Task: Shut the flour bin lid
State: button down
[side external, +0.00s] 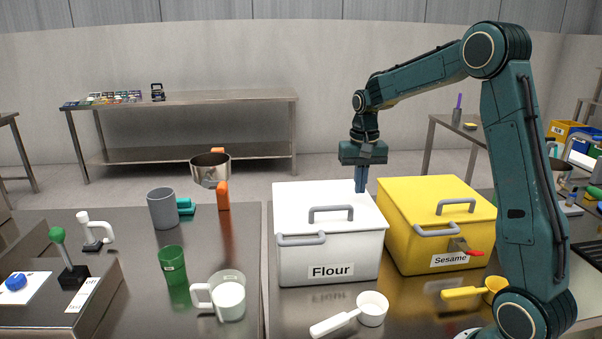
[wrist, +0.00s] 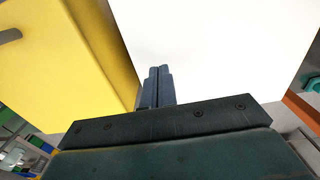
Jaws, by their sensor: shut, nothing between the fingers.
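The white flour bin (side external: 328,256) stands at the middle of the bench, with a black "Flour" label on its front. Its white lid (side external: 295,199) looks flat and down on the bin, with a grey handle on top; I see no clear gap. The lid also fills the upper part of the wrist view (wrist: 215,50). My gripper (side external: 361,188) is shut and empty, pointing down at the lid's back right edge. In the wrist view, its fingers (wrist: 157,72) overlap the white lid's edge; I cannot tell whether they touch it.
The yellow sesame bin (side external: 436,210) stands close on the right. A white scoop (side external: 371,309) lies in front of the flour bin, and a yellow scoop (side external: 464,292) lies farther right. A white measuring cup (side external: 228,297) and a green cup (side external: 172,265) stand to the left.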

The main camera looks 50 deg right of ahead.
jog(key=shift+r, duration=1.45)
jog(key=shift+r, duration=0.1)
notch_tip(320, 180, up, 14)
jog(key=shift+f, duration=0.2)
jog(key=s+a+n+t, duration=0.3)
jog(key=s+a+n, duration=0.2)
jog(key=s+a, duration=0.65)
jog(key=s+a+f+n+t, duration=0.2)
jog(key=s+a+f+n, duration=0.2)
jog(key=s+a+f, duration=0.4)
jog(key=shift+s+a+f+t, duration=0.3)
jog(key=shift+s+f, duration=0.15)
jog(key=shift+s, duration=0.75)
